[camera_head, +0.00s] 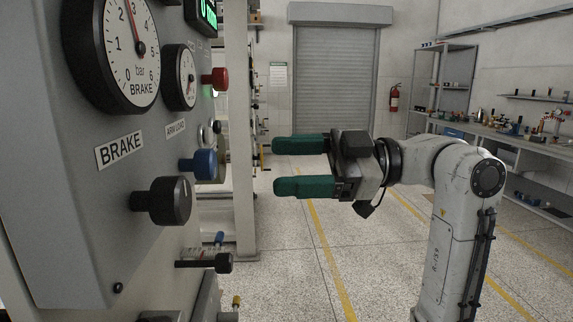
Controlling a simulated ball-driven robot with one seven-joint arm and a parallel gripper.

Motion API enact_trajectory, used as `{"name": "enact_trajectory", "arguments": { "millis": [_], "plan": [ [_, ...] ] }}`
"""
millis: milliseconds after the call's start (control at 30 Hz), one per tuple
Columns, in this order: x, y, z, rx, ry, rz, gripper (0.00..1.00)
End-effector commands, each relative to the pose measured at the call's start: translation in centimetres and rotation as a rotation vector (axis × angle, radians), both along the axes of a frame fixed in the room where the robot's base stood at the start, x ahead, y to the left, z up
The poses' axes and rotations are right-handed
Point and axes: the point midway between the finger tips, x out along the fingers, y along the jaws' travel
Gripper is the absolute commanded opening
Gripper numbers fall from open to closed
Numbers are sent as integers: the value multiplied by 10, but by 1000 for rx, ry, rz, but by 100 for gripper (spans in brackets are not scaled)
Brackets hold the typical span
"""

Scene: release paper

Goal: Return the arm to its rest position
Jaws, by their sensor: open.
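My gripper (290,166) has two green padded fingers that point left, one above the other in the picture, with a clear gap between them. It is open and nothing is between the fingers. My white arm comes in from the lower right, bends at its elbow and holds the gripper out toward the left. The fingertips are apart from the grey control panel (60,215) at the left, with free space showing between them.
The panel carries a brake gauge (112,55), a smaller gauge (180,77), a black knob (166,201), a blue knob (200,163) and a red button (216,79). A cluttered workbench (490,134) stands at the right. Open floor (300,275) with yellow lines lies between.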

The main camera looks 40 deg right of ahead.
Motion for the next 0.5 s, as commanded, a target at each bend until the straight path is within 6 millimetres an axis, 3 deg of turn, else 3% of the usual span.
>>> {"name": "enact_trajectory", "arguments": {
  "millis": [333, 433, 500],
  "plan": [
    [2, 0, -2, 3, 6, -3, 70],
    [13, 0, -20, 37, 72, -36, 70],
    [26, 1, -45, 74, 156, -80, 70]
  ]
}}
